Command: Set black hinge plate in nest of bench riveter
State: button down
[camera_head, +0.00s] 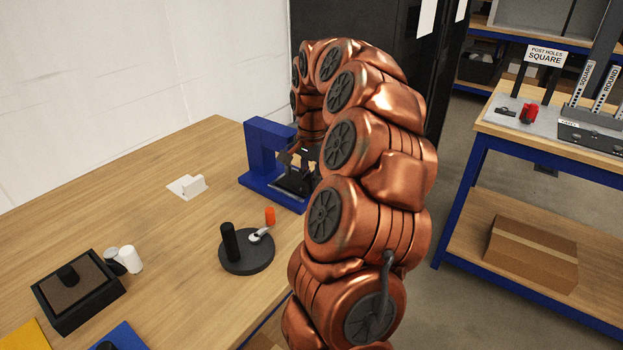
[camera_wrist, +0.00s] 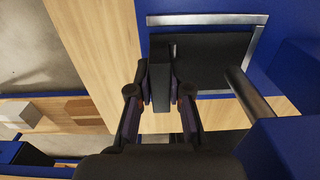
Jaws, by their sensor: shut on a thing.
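The blue bench riveter (camera_head: 262,150) stands at the far right edge of the wooden bench, partly hidden by my copper arm. My gripper (camera_wrist: 160,92) is over its base and shut on a dark upright part, which appears to belong to the black hinge plate (camera_wrist: 215,62). In the wrist view the broad black face lies within the outline of the silver-edged nest (camera_wrist: 205,19). I cannot tell whether the plate rests on the nest floor or is just above it. A grey round rod (camera_wrist: 250,92) of the riveter stands close to the right.
A dark round fixture (camera_head: 246,258) with a post and lever stands nearer on the bench. Another workbench (camera_head: 545,140) is at right.

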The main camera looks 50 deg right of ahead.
jog(key=shift+s+f, duration=0.1)
jog(key=shift+f, duration=0.05)
jog(key=shift+f, duration=0.15)
jog(key=c, duration=1.1)
grip_release()
notch_tip(320, 180, up, 12)
jog(key=b, duration=0.1)
jog(key=shift+b, duration=0.4)
jog(key=shift+s, duration=0.1)
